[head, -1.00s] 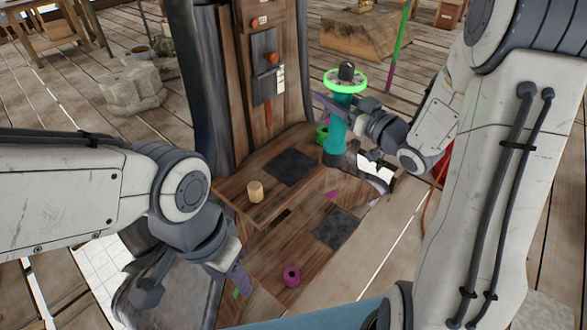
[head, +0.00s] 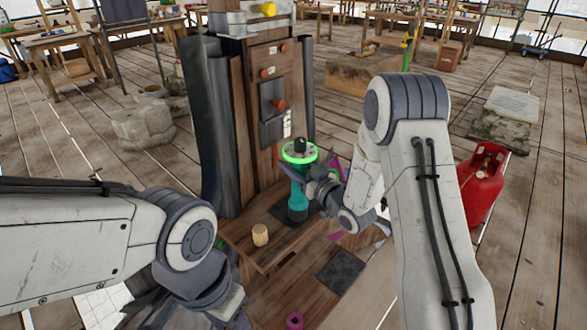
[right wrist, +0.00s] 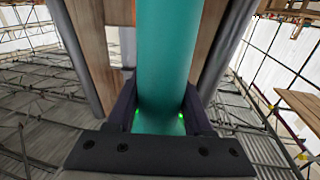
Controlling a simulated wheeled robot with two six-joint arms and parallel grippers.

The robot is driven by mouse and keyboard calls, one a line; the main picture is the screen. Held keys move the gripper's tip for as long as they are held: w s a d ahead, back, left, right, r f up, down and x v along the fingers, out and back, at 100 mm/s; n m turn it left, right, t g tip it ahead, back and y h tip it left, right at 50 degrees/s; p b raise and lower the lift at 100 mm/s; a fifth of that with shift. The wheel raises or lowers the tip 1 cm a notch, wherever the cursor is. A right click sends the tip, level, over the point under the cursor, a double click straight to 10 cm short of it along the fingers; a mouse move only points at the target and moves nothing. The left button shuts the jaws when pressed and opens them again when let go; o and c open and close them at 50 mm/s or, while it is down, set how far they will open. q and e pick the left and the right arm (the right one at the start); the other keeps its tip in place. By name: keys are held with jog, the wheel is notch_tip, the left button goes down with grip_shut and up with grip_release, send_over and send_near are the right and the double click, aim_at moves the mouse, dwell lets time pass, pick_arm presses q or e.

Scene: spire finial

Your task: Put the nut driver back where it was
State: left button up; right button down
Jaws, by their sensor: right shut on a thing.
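The nut driver appears to be the teal upright tool (head: 298,192) with a green-rimmed disc and dark knob on top and a dark lower end. My right gripper (head: 306,184) is shut on its shaft from the right. In the right wrist view the teal shaft (right wrist: 168,60) stands between the two fingers (right wrist: 160,115). Its lower end overlaps the dark square pad (head: 278,214) on the wooden ledge; I cannot tell whether it touches. My left gripper (head: 228,312) is at the bottom edge in the head view, partly cut off, its fingertips unclear.
A wooden column (head: 262,125) with a dark panel rises behind the ledge. A wooden peg (head: 260,235) stands on the ledge, left of the tool. A magenta ring (head: 294,320) and a second dark pad (head: 341,271) lie nearer.

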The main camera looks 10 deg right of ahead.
jog(key=shift+f, duration=0.85)
jog(key=shift+f, duration=0.15)
jog(key=shift+c, duration=1.4)
grip_release()
